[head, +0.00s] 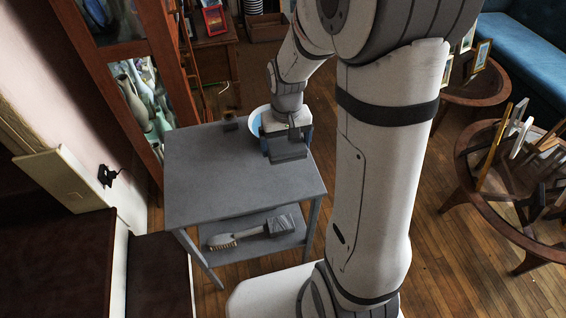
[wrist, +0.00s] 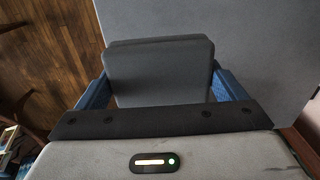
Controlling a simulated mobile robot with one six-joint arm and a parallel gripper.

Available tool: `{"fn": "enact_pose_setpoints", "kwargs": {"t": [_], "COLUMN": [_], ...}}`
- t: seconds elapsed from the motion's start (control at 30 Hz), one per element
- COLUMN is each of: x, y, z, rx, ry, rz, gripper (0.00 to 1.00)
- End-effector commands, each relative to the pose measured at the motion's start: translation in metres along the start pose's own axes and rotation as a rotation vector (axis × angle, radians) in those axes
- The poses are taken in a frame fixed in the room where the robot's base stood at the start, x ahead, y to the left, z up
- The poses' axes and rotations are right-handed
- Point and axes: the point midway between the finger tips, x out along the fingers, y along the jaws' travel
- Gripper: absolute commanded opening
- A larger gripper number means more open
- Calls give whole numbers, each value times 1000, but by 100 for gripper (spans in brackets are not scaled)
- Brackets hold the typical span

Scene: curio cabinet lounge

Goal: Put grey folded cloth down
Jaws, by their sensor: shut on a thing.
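The grey folded cloth (wrist: 160,70) is a flat, rounded slab between the blue fingers of my gripper (wrist: 162,92) in the wrist view. My gripper is shut on it. In the head view my gripper (head: 287,138) is at the right part of a grey table, with the cloth (head: 289,153) below it. The grey table top (head: 215,180) lies under the cloth. I cannot tell whether the cloth touches it.
A pale blue-rimmed bowl (head: 254,123) stands beside my gripper at the table's back, near a small dark item (head: 230,124). A brush (head: 237,234) lies on the lower shelf. The table's left and front are clear. A glass cabinet (head: 140,95) stands behind left.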

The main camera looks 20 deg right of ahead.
Motion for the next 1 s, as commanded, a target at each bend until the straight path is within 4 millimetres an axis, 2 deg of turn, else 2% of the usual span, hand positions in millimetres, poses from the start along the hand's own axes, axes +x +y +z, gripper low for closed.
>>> {"fn": "enact_pose_setpoints", "kwargs": {"t": [0.03, 0.13, 0.37, 0.6, 0.97, 1.0], "x": [13, 31, 50, 81, 86, 85], "y": [0, 0, -1, -1, -2, -2], "z": [1, 1, 0, 0, 0, 0], "rx": [0, 0, -2, -4, -5, -6], "ry": [-6, -7, -3, -4, -1, -1], "rz": [0, 0, 0, 0, 0, 0], "gripper": [54, 54, 54, 54, 54, 92]}}
